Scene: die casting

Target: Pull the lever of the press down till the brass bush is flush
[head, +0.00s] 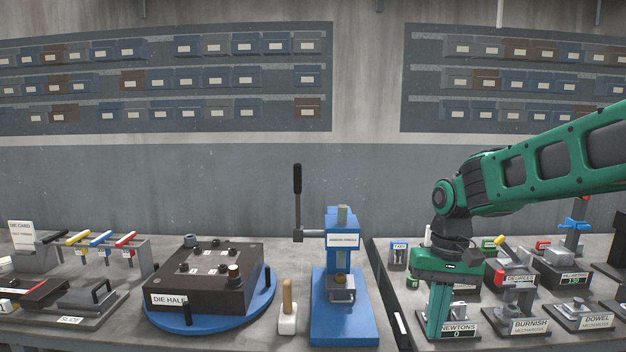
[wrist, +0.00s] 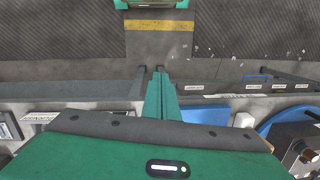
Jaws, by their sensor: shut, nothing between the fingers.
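The blue press (head: 342,255) stands upright on the bench in the middle of the head view. Its lever (head: 297,190), a dark rod with a black grip, points straight up on the press's left side. A grey block (head: 341,288) sits under the ram; I cannot make out the brass bush in it. My gripper (head: 438,332) hangs fingers down to the right of the press, apart from the lever. It is shut and empty. In the wrist view its green fingers (wrist: 161,80) are together, and a blue part, probably the press base (wrist: 205,114), shows beside them.
Left of the press are a wooden-handled tool (head: 287,305) and a dark die half (head: 205,280) on a blue turntable (head: 262,303). Gauges and labelled stations, such as the burnish station (head: 528,325), crowd the right. The space above the press is clear.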

